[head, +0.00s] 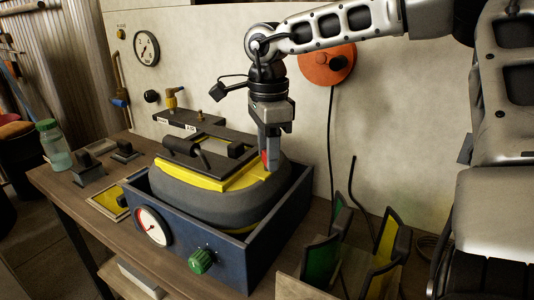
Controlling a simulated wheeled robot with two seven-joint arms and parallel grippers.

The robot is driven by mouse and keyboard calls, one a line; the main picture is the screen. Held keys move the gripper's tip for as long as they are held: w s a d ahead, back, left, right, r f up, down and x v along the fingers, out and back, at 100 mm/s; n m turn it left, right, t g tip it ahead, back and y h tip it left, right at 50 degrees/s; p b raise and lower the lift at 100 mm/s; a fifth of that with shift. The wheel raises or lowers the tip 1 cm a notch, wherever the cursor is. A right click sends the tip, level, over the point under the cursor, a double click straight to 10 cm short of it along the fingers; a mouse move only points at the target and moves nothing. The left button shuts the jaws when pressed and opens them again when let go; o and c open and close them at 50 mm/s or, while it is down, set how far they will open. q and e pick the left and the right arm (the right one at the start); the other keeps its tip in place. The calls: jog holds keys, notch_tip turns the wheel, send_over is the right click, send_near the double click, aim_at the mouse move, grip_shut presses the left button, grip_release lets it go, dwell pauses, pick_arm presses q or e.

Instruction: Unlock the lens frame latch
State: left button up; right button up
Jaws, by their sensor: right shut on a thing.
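The grey blast helmet (225,208) rests in a blue open box. Its yellow lens surround (247,178) faces up, with a dark lens frame (213,160) over it. My right gripper (269,160) points down at the right end of the lens frame, where the latch sits. Its jaws are shut on the latch, which they mostly hide. A small red part (265,160) shows at the fingertips; I cannot tell whether it belongs to the latch. My left gripper is out of view.
The blue box (225,262) carries a white gauge (152,226) and a green knob (201,261). A rack with green and yellow plates (388,240) stands at the right. A glass jar (54,145) stands at the left. A wall is close behind.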

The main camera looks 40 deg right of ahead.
jog(key=n, duration=0.5)
jog(key=shift+d+r, duration=0.1)
jog(key=shift+d, duration=0.05)
jog(key=shift+d+n, duration=0.15)
jog(key=shift+n, duration=1.55)
jog(key=o, duration=1)
